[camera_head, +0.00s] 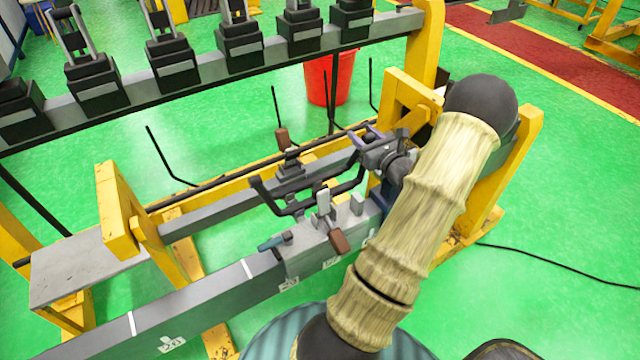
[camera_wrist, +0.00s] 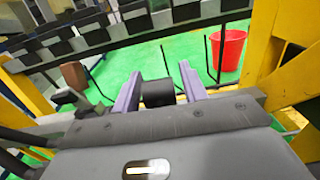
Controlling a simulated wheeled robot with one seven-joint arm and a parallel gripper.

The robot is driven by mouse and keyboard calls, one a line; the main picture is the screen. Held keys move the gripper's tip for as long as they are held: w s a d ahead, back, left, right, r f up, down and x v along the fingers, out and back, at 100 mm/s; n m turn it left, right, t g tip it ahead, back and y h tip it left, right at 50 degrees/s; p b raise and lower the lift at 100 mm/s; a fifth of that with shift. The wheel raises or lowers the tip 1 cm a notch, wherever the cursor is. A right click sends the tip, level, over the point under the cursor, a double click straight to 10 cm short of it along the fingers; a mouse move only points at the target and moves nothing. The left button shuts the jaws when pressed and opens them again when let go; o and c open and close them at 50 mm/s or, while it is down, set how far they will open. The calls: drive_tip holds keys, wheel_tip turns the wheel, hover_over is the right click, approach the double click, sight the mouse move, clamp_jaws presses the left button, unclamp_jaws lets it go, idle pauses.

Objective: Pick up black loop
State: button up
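The black loop (camera_head: 293,211) is a dark bent bar shape at the winding fixture (camera_head: 312,246). Its right end rises close to my gripper (camera_head: 367,137). My gripper is at the right of the fixture, with its fingers pointing left. In the wrist view, my gripper's two purple-grey fingers (camera_wrist: 160,88) stand apart on either side of a short black cylindrical piece (camera_wrist: 158,93), which looks like part of the loop. A narrow gap seems to show beside the right finger. Firm contact is not visible. The far part of the loop is hidden in the wrist view.
A yellow frame post (camera_head: 404,102) stands close behind my gripper. A brown-handled clamp (camera_head: 284,139) and a brown knob (camera_head: 338,241) rise near the loop. A rack beam (camera_head: 205,73) with several black blocks runs behind. A red bucket (camera_head: 330,78) stands on the open green floor.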

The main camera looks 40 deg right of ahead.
clamp_jaws()
idle(1.2)
